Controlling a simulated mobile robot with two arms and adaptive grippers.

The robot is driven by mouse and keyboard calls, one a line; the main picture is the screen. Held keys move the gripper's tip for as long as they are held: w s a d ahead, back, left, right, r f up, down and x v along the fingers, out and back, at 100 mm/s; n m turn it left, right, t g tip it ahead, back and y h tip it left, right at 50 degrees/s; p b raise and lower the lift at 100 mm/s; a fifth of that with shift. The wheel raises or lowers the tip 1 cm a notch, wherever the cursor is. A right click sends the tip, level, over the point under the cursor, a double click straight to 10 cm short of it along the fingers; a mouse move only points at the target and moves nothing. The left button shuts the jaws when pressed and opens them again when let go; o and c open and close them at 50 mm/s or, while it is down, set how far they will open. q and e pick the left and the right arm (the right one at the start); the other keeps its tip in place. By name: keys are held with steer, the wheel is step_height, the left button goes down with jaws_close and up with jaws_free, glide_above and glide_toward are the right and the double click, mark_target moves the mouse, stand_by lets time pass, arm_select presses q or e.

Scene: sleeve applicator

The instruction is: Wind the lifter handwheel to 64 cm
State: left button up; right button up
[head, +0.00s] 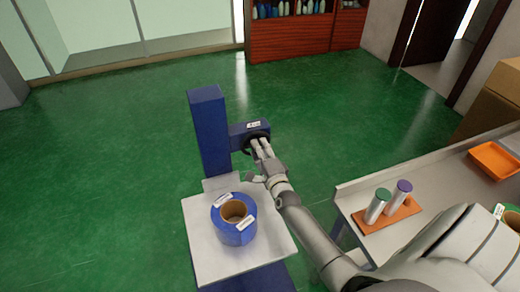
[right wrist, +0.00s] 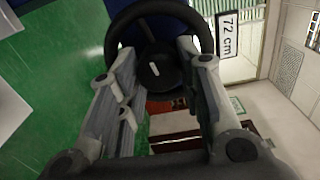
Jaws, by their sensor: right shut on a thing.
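The black handwheel (head: 257,133) sits on a short blue arm of the blue lifter column (head: 208,130). My right gripper (head: 262,148) is at the wheel and shut on it; in the right wrist view its two fingers reach either side of the hub, inside the dark wheel rim (right wrist: 122,20). A label beside the wheel (right wrist: 229,35) reads 72 cm. The lifter's pale platform (head: 205,255) carries a blue roll (head: 233,232) with a brown core and white labels. My left gripper is not in view.
A grey bench (head: 350,190) at the right holds an orange board (head: 388,217) with two capped cylinders, and an orange tray (head: 495,160). Cardboard boxes (head: 495,95) stand behind it. Green floor (head: 100,180) is free to the left.

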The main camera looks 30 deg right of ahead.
steer(key=m+p, duration=0.2)
steer(key=p, duration=0.1)
steer(key=shift+f, duration=0.1)
stand_by(6.3)
